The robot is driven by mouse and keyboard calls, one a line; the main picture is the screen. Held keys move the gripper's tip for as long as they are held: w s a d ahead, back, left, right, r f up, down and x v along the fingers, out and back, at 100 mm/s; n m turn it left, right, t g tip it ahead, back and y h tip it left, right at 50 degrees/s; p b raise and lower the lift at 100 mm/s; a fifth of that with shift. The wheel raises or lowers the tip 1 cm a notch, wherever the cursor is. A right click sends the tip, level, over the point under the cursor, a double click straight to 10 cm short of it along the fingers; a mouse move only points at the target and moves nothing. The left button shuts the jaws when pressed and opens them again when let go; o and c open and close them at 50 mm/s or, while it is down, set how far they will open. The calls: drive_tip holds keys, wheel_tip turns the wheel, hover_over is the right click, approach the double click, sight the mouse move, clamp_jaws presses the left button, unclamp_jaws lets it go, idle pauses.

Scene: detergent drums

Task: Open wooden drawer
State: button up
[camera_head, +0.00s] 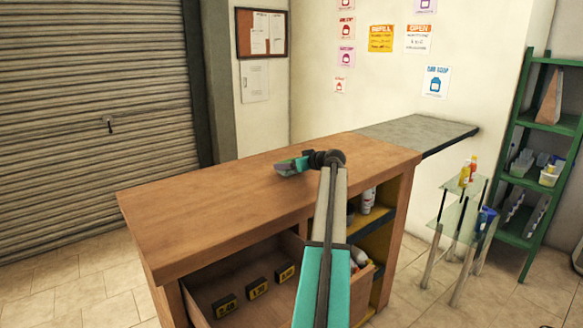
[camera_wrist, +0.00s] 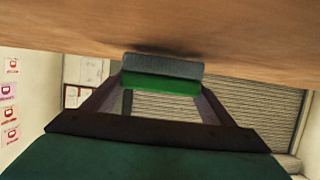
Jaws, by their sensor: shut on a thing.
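The wooden counter (camera_head: 230,198) stands in the middle of the head view. Under its top, on the near side, is a wooden box-like compartment, perhaps the drawer (camera_head: 362,290), with several black price tags in it. Its lower front is cut off and no handle shows. My gripper (camera_head: 292,166) is low over the counter top, apart from this compartment. In the wrist view its green and grey fingertips (camera_wrist: 160,77) are together, close to the wood surface (camera_wrist: 230,35). What they hold cannot be made out. My arm hides part of the compartment.
Shelves under the counter's right end hold bottles (camera_head: 368,201). A grey slab (camera_head: 415,131) extends the counter to the wall. At the right are a glass-shelved stand (camera_head: 464,186) and a green rack (camera_head: 550,124). A roller shutter (camera_head: 95,100) closes the left. The left floor is clear.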

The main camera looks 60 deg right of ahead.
drive_tip(key=shift+r+b, duration=0.45)
drive_tip(key=shift+r, duration=0.85)
drive_tip(key=s+a+b, duration=0.1)
drive_tip(key=s, duration=0.3)
drive_tip(key=s+a+r+b, duration=0.1)
drive_tip(key=s+a, duration=0.1)
drive_tip(key=s, duration=0.3)
drive_tip(key=s+a+b, duration=0.1)
drive_tip(key=s+a, duration=0.1)
drive_tip(key=s, duration=0.3)
drive_tip(key=shift+s+a+r, duration=0.1)
drive_tip(key=shift+a+r, duration=0.05)
drive_tip(key=shift+s+a+r+b, duration=0.1)
drive_tip(key=shift+s+b, duration=0.2)
drive_tip(key=shift+s, duration=0.1)
drive_tip(key=shift+r, duration=0.1)
